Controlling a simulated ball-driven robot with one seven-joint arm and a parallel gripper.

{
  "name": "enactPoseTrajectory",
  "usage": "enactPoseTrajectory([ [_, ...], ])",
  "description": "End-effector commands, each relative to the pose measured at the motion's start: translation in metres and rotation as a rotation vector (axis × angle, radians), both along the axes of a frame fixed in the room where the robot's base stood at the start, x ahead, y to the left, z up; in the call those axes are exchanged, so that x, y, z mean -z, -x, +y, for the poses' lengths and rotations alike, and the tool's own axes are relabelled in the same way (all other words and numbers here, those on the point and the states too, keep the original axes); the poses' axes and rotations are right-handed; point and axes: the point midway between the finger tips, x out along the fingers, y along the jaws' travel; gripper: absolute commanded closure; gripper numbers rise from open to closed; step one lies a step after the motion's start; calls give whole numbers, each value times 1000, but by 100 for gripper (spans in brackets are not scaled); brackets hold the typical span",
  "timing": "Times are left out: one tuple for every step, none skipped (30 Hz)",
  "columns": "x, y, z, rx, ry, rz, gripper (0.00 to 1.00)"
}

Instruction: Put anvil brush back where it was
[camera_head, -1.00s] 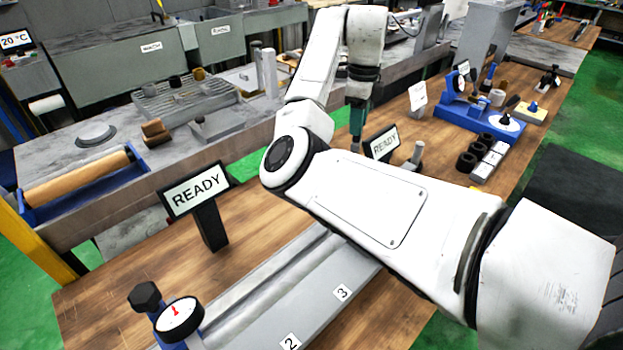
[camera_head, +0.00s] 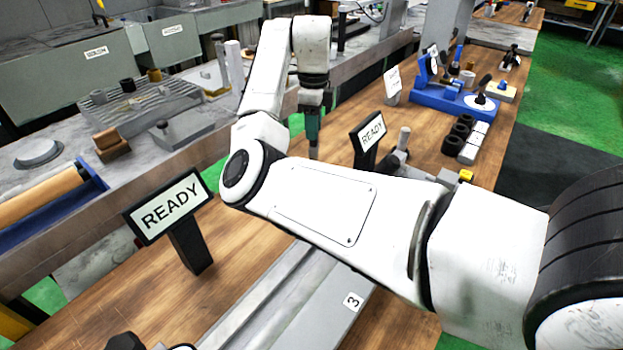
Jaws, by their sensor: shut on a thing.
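My gripper (camera_head: 313,138) is the slim teal end hanging below my white arm, above the back part of the wooden bench and left of the middle READY sign. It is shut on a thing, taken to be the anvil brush. The brush is too small and too covered by my gripper and arm to make out its shape. A blue gauge stand (camera_head: 437,97) stands on the bench to the right, well apart from my gripper. I cannot tell which spot is the brush's own.
A READY sign (camera_head: 368,138) stands just right of my gripper, with a grey upright part (camera_head: 402,140) beside it. Black rings (camera_head: 454,140) and white blocks (camera_head: 474,143) lie farther right. Another READY sign (camera_head: 170,207) stands at front left. Bare wood (camera_head: 240,255) lies between.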

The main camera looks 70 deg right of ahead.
Motion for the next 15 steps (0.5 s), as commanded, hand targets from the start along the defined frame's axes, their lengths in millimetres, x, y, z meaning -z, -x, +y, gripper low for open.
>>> enactPoseTrajectory([
  [6,0,0,-1,-2,2,99],
  [10,0,0,-1,-1,2,99],
  [16,0,1,-1,-2,2,99],
  [21,0,1,-1,-3,2,99],
  [26,0,1,-1,-2,2,99],
  [33,0,1,-1,-3,2,99],
  [36,0,1,-1,-2,2,99],
  [40,0,0,-1,-1,1,99],
  [44,0,0,0,-1,1,99],
  [47,0,0,0,-1,1,99],
  [51,1,1,0,-2,2,99],
  [57,1,0,-1,-2,2,99],
  [62,1,1,-1,-2,2,99],
  [67,0,1,-1,-3,1,99],
  [73,0,1,-2,-2,1,99],
])
